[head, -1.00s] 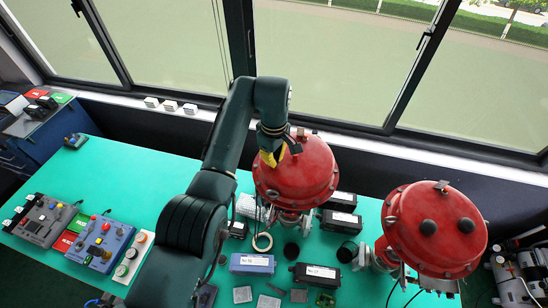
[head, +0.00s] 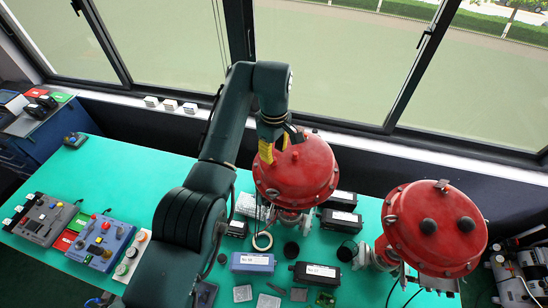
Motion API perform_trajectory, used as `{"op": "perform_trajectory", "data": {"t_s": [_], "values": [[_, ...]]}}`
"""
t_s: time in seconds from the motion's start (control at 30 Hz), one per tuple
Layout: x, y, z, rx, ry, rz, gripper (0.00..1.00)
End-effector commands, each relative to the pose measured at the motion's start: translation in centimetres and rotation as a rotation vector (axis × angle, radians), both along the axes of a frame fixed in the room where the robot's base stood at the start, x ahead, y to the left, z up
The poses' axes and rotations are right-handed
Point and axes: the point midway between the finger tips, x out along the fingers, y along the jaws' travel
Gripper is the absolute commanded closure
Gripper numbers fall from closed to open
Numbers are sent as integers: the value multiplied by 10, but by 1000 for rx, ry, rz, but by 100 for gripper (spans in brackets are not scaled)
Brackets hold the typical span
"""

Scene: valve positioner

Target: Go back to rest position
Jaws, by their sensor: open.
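My gripper (head: 274,146) shows yellow fingers in the head view, pointing down in front of the left red valve actuator (head: 308,178). The fingers are apart, with nothing seen between them. They overlap the upper left of the red dome in the picture; whether they touch it I cannot tell. My dark green arm reaches up from the bottom and bends down at the wrist. A second red actuator (head: 434,232) stands to the right.
The green table (head: 140,180) holds a blue box (head: 252,263), black boxes (head: 314,273), and small plates. Control boxes (head: 102,243) sit at the left. Windows stand behind the table. The table's middle left is clear.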

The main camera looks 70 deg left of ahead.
Motion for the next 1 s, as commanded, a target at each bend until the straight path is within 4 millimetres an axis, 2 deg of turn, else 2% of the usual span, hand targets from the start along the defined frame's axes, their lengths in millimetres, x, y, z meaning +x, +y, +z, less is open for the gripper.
{"op": "perform_trajectory", "data": {"t_s": [0.03,0.2,0.3,0.47,0.7,0.77,0.87,0.97,1.0], "values": [[1,1,16,4,-3,0,63],[0,0,57,2,-2,0,63],[0,0,73,2,-1,0,63],[0,0,84,-1,1,0,63],[0,0,85,0,0,0,63],[6,-5,85,0,0,-13,63],[28,-32,70,-20,15,-74,63],[56,-80,35,-63,53,-166,63],[71,-102,22,-66,58,-213,63]]}}
